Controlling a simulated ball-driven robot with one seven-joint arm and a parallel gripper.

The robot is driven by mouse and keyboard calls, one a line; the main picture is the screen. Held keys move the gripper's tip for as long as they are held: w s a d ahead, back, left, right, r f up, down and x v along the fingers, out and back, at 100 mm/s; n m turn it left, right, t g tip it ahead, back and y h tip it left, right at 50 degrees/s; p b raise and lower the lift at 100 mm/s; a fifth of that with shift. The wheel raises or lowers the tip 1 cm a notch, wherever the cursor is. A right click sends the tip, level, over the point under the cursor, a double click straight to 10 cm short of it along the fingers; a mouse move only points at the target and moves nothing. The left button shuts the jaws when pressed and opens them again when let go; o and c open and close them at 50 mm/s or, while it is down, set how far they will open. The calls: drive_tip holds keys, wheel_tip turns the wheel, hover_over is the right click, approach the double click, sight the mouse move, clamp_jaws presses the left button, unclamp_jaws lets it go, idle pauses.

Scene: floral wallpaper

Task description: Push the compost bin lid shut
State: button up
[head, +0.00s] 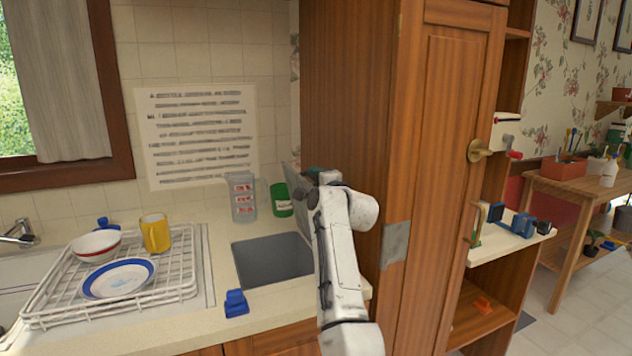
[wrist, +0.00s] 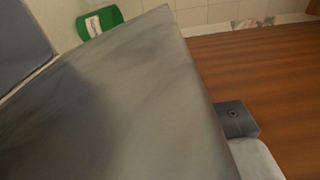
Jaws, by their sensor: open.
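The compost bin is set into the counter, and its square grey opening (head: 272,262) shows left of my arm. The grey lid (head: 293,178) stands raised at the opening's right side, mostly hidden by my arm. In the wrist view the lid (wrist: 115,95) fills much of the picture, tilted, with part of the grey opening (wrist: 20,45) at the upper left. My gripper (head: 320,178) is open, up by the lid's right side. One dark fingertip shows beside the lid's right edge in the wrist view; I cannot tell whether it touches.
A clear measuring jug (head: 242,198) and a green can (head: 281,200) stand behind the opening. A blue clip-like object (head: 236,303) sits at its front left. A dish rack (head: 60,312) is further left. A tall wooden cabinet (head: 345,95) closes off the right side.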

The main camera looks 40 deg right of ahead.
drive_tip(key=shift+c, duration=0.4)
clamp_jaws()
